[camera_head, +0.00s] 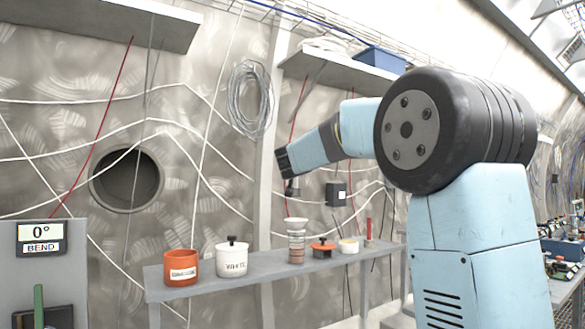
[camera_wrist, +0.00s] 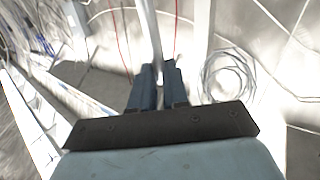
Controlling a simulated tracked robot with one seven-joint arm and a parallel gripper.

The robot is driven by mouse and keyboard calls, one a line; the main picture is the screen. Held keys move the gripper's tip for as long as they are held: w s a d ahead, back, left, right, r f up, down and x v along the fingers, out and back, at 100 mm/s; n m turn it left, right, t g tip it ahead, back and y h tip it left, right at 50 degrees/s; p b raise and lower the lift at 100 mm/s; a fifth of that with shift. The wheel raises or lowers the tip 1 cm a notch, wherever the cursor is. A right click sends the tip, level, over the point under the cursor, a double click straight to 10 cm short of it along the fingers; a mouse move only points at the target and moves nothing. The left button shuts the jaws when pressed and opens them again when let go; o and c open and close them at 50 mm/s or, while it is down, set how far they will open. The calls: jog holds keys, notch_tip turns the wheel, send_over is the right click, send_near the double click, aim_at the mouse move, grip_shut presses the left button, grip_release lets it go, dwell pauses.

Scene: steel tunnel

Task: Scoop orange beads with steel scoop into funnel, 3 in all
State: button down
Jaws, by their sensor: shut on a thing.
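An orange pot (camera_head: 181,268) with a white label stands open-topped at the left end of the grey shelf; its contents are hidden. A funnel-like stacked piece (camera_head: 296,240) stands mid-shelf, pale and wide at its top. An orange lid with a black knob (camera_head: 322,248) lies to its right. My gripper (camera_head: 285,165) is high above the shelf, over the area of the funnel. In the wrist view its fingers (camera_wrist: 158,88) are close together, shut on a narrow thing. A small dark piece (camera_head: 292,188) shows below the fingertips, likely part of the steel scoop; its bowl is not clear.
A white lidded pot (camera_head: 232,259) marked WHITE stands between the orange pot and the funnel. A small pale pot (camera_head: 348,246) and a red cylinder (camera_head: 369,233) stand at right. A panel (camera_head: 41,238) reads 0° BEND. A wire coil (camera_head: 250,99) hangs on the wall.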

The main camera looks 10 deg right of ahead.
jog(key=shift+r, duration=1.95)
dwell(0.7)
